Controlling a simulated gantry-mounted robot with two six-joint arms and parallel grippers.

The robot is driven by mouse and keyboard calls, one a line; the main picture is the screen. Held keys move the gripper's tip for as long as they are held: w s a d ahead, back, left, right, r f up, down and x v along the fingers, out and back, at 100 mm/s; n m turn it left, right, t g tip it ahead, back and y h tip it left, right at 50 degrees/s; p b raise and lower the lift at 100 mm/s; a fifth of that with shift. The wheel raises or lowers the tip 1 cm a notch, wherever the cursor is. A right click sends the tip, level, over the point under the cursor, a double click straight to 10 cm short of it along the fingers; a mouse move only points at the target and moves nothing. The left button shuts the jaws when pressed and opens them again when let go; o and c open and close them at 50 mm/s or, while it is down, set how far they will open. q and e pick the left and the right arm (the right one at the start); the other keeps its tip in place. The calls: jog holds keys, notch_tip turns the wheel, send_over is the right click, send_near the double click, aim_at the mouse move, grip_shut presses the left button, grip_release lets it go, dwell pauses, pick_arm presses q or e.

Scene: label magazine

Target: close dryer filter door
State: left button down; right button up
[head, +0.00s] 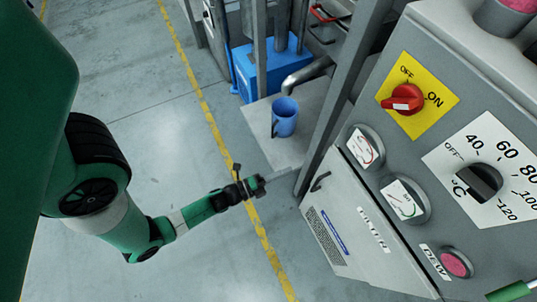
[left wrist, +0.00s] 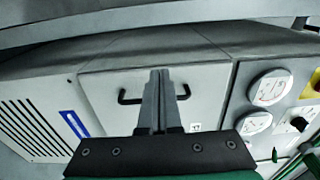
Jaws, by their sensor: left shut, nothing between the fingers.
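The dryer's filter door is a light grey panel (head: 352,215) low on the dryer's side in the head view, with a dark handle (head: 320,181) near its upper left corner. In the left wrist view the door (left wrist: 102,88) is straight ahead, and its black bar handle (left wrist: 126,98) runs behind my fingers, which hide its middle. I cannot tell whether the door is fully closed or slightly ajar. My left gripper (head: 284,176) is shut and empty, just left of the handle in the head view. Contact with the handle or door cannot be made out. My right gripper is out of view.
The dryer's control face has a red switch (head: 404,98), round gauges (head: 404,200), a temperature knob (head: 479,181) and a pink button (head: 456,263). A blue mug (head: 285,117) stands on a grey surface behind the door. The floor left of the dryer is clear.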

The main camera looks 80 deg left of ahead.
pick_arm(q)
jog(key=s+a+p, duration=0.2)
jog(key=s+a, duration=0.1)
jog(key=a, duration=0.4)
jog(key=shift+s, duration=0.3)
